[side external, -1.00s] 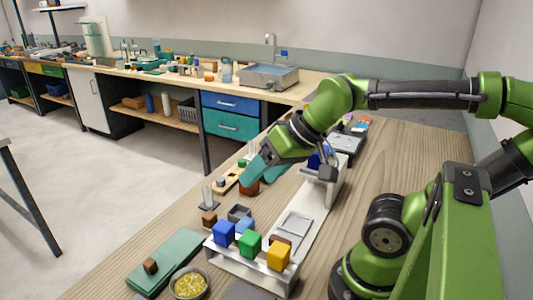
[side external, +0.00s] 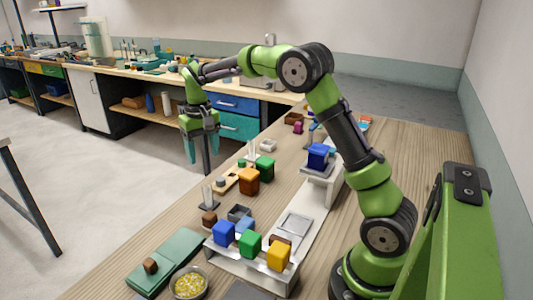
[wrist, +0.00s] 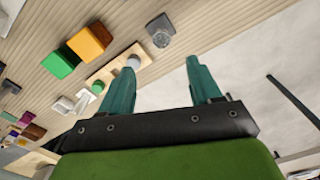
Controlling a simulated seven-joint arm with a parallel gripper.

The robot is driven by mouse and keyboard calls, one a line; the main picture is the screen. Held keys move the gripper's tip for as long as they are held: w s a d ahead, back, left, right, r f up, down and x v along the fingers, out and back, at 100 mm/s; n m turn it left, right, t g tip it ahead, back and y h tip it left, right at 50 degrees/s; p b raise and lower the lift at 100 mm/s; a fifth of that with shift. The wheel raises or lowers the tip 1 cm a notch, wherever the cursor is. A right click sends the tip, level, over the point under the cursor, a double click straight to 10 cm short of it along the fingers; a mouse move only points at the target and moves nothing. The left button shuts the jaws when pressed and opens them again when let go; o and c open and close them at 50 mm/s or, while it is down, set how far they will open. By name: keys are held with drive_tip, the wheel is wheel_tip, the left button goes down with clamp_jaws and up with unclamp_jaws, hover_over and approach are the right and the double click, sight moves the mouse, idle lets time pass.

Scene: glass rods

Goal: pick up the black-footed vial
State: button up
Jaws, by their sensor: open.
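A small clear upright piece on a dark square foot (side external: 208,196), which looks like the black-footed vial, stands near the left edge of the table in the side view. In the wrist view it shows beyond the fingertips as a glassy shape on a dark foot (wrist: 160,32). My gripper (side external: 204,152) points down, high up and past the table's left edge in the side view. Its teal fingers are apart, with nothing between them, as the wrist view also shows (wrist: 164,57).
A wooden strip (side external: 231,182) with grey and green knobs lies near the vial, beside an orange-brown block (side external: 248,181) and a green block (side external: 265,173). A white raised stand (side external: 250,266) carries blue, green and yellow blocks. A green pad (side external: 168,262) and a bowl (side external: 190,283) are in front.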

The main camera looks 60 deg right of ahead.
sight(208, 194)
wheel_tip(208, 194, down, 15)
drive_tip(key=shift+w+a+f, duration=0.1)
drive_tip(key=shift+a+f, duration=0.05)
idle(0.7)
drive_tip(key=shift+c, duration=0.4)
